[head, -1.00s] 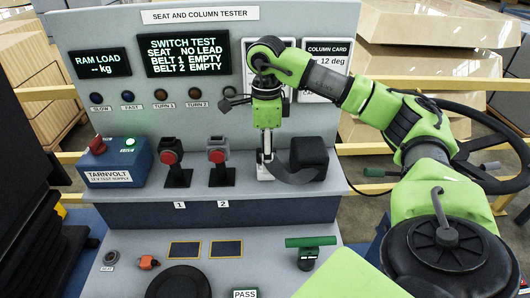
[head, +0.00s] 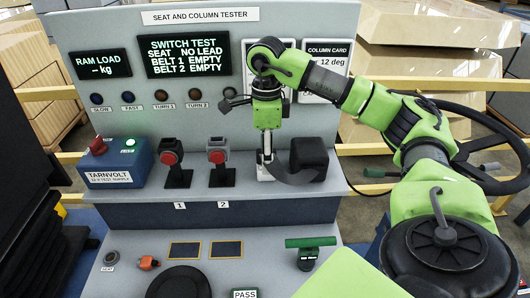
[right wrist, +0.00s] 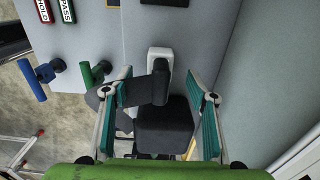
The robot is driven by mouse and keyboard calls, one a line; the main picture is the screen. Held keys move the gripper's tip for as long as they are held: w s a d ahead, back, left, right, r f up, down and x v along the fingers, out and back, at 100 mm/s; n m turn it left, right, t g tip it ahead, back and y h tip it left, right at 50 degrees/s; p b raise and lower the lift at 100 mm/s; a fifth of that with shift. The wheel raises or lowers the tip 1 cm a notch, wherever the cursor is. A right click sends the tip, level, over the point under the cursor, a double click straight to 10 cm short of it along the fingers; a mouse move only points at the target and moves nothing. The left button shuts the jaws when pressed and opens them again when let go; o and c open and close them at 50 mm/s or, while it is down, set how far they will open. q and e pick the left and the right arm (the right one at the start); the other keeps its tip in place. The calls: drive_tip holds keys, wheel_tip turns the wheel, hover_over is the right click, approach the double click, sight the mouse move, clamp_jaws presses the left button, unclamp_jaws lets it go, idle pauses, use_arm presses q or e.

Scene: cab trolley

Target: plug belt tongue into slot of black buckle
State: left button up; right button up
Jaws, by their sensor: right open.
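The black buckle (head: 171,152), with a red button, stands on a black stand above label 1. A greyer buckle (head: 217,152) with a red button stands above label 2. The belt tongue (right wrist: 159,54) is a pale plate with a dark strap (right wrist: 161,82) running from it to a black block (right wrist: 165,125); the block also shows in the head view (head: 309,156). My right gripper (head: 266,150) points down above the strap, left of the block. In the right wrist view its open fingers (right wrist: 163,105) lie on either side of the strap and block, holding nothing. My left gripper is out of view.
The blue supply box (head: 118,163) stands left of the buckles. The tester panel (head: 110,30) rises behind them. A green handle (head: 310,242) stands on the lower console. The shelf between the grey-topped buckle and my gripper is clear.

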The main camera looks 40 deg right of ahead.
clamp_jaws()
drive_tip(key=shift+r+p, duration=2.45)
drive_tip(key=shift+r, duration=0.55)
